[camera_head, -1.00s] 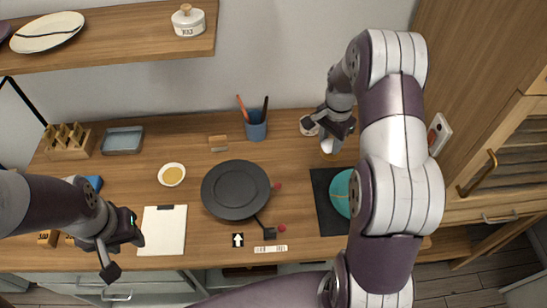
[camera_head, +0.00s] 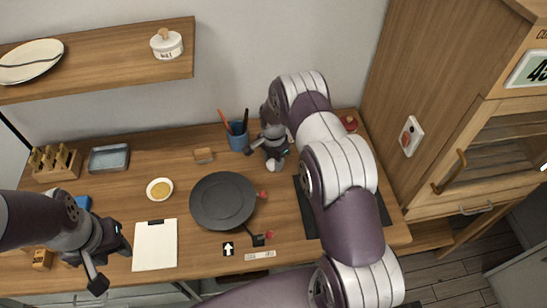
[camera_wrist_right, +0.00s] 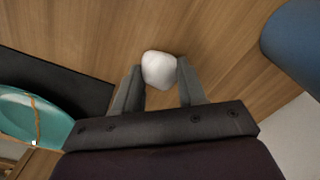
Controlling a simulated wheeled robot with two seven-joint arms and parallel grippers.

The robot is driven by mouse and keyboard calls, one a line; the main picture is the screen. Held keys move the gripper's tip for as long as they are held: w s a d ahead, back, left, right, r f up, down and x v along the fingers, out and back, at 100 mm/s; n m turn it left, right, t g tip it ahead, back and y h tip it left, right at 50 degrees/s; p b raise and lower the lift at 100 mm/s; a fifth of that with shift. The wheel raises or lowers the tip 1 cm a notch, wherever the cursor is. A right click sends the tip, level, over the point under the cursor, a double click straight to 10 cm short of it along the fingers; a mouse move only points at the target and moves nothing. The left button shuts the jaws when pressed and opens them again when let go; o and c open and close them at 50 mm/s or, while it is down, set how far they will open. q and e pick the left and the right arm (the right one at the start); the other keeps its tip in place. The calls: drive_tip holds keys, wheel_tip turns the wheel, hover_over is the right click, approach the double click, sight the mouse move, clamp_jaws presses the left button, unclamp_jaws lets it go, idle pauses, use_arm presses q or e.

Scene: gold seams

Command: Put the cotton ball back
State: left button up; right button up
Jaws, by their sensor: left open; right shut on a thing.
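The white cotton ball (camera_wrist_right: 158,69) is between the two fingers of my right gripper (camera_wrist_right: 160,84), at the fingertips, in the right wrist view. In the head view my right gripper (camera_head: 272,150) is just right of the blue cup, and the white ball (camera_head: 272,165) shows below it. Wooden counter lies beneath the ball in the wrist view. My left gripper (camera_head: 112,265) is open and empty near the front left of the counter, left of a clipboard. My right arm hides part of the counter's right side.
The blue cup (camera_head: 238,142) with pens stands close to my right gripper. A teal plate (camera_wrist_right: 30,118) with a gold seam lies on a dark mat. A red-topped item (camera_head: 350,123) stands at the back right.

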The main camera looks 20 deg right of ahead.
drive_tip(key=shift+f, duration=0.25)
drive_tip(key=o, duration=0.9)
drive_tip(key=shift+r, duration=0.1)
drive_tip(key=shift+o, duration=0.2)
drive_tip(key=shift+r, duration=0.5)
wheel_tip(320, 180, up, 10)
drive_tip(key=b, duration=0.3)
drive_tip(key=s+a+r+n, duration=0.2)
drive_tip(key=s+r+n, duration=0.1)
drive_tip(key=s, duration=0.4)
drive_tip(key=s+a+r+n+t, duration=0.1)
drive_tip(key=s+a+r+n, duration=0.1)
drive_tip(key=s+n, duration=0.4)
drive_tip(key=s+a+r+n, duration=0.3)
drive_tip(key=s+n, duration=0.2)
drive_tip(key=s, duration=0.4)
drive_tip(key=shift+s+r, duration=0.35)
